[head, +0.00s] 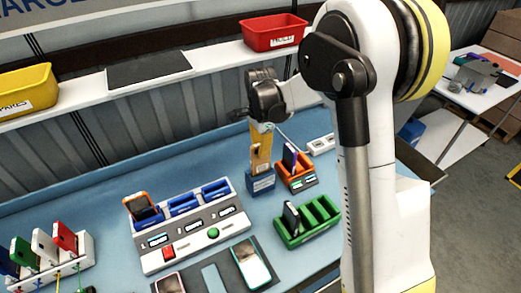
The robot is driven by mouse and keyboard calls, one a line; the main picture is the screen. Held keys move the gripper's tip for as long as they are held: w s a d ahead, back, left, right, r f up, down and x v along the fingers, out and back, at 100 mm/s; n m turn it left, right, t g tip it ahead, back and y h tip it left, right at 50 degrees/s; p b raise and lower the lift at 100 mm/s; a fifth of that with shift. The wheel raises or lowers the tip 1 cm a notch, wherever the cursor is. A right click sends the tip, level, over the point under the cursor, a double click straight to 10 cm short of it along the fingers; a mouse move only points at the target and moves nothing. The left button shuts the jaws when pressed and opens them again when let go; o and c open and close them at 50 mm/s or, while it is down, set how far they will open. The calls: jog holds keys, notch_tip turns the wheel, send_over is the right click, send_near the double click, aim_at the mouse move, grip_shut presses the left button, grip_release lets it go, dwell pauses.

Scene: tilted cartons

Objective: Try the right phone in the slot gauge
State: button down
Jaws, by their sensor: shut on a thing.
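My gripper (264,108) is shut on an upright yellow-orange phone (261,148) at the back of the blue table. The phone is right above a small blue block with a white label (261,182), which looks like the slot gauge. The phone's lower end meets the top of the block; I cannot tell how deep it sits in the slot. The fingertips are small and partly hidden.
Close right of the block are an orange holder (297,181) with a phone and a green rack (308,232) with one phone. A grey station (190,233) with blue slots stands left. Phones lie on a dark mat (238,284) in front. A white rack (84,245) holds several phones.

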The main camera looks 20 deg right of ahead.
jog(key=shift+f+b, duration=0.5)
jog(key=shift+b, duration=0.05)
dwell(4.6)
jog(key=shift+r, duration=0.1)
dwell(1.7)
jog(key=shift+r+p, duration=1.75)
jog(key=shift+r, duration=1.1)
